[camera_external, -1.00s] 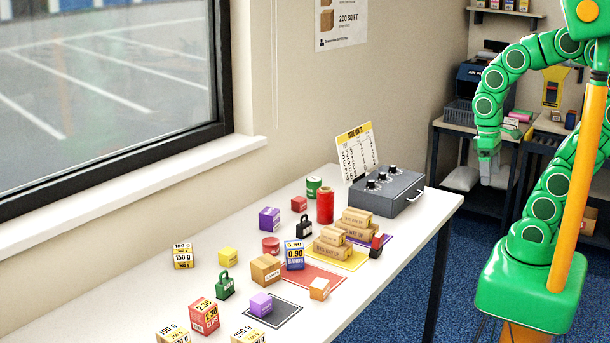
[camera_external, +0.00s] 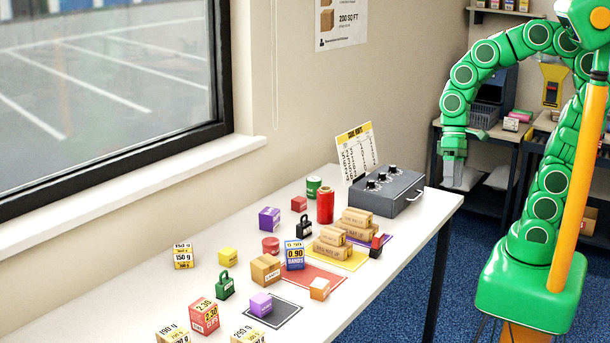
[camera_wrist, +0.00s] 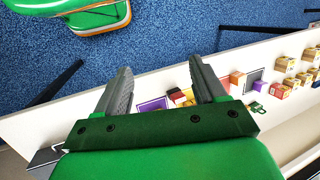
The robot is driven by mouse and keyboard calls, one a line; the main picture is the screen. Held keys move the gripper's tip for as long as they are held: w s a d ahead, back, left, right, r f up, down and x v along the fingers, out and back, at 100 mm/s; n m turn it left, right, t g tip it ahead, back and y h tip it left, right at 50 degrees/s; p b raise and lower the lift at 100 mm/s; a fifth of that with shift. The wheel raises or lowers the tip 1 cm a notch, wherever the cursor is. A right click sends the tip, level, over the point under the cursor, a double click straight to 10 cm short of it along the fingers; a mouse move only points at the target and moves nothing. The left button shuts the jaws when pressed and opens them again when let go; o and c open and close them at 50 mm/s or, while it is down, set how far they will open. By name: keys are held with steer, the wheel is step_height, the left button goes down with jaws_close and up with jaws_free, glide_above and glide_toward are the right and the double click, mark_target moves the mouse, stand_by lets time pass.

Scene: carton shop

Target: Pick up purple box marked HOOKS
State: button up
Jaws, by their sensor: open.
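Two purple boxes stand on the white table in the external view. One purple box (camera_external: 269,219) is towards the back, left of the red cylinder. The other purple box (camera_external: 261,303) is on the dark mat at the front. Their labels are too small to read, so I cannot tell which is marked HOOKS. My gripper (camera_external: 452,178) is open and empty, in the air beyond the table's far right end, well away from both boxes. In the wrist view my gripper (camera_wrist: 160,72) shows two spread fingers, with the table items small beyond them.
A grey box with knobs (camera_external: 388,193) stands at the table's right end, before a sign (camera_external: 357,151). Brown cartons (camera_external: 332,243), a red cylinder (camera_external: 325,206), a black padlock (camera_external: 304,227) and a blue box (camera_external: 294,255) crowd the middle. The window wall runs behind.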

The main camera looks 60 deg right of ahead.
steer(key=w+a+r+m+g+y, duration=0.1)
steer(key=w+a+y, duration=0.25)
steer(key=a, duration=0.75)
steer(key=w+a+r+m+y, duration=0.25)
steer(key=w+a, duration=0.25)
steer(key=a, duration=0.5)
steer(key=m+t+y, duration=0.3)
steer(key=m+y, duration=0.2)
steer(key=m, duration=0.7)
glide_above(263, 297)
steer(key=s+d, duration=0.3)
steer(key=d, duration=0.3)
step_height(263, 297, down, 16)
steer(key=r, duration=0.1)
steer(key=w+f+m, duration=0.1)
steer(key=f, duration=0.1)
steer(key=w+f+m, duration=0.1)
steer(key=f, duration=0.2)
steer(key=a+f+m+t+h, duration=0.1)
steer(key=f, duration=0.2)
steer(key=shift+w+m, duration=0.25)
steer(key=shift+w, duration=0.15)
steer(key=shift+w+a+f, duration=0.1)
steer(key=shift+a+f, duration=0.2)
steer(key=shift+f, duration=0.05)
steer(key=shift+a+f, duration=0.35)
steer(key=shift+a, duration=0.3)
steer(key=shift+x, duration=2.85)
steer(key=shift+r, duration=0.15)
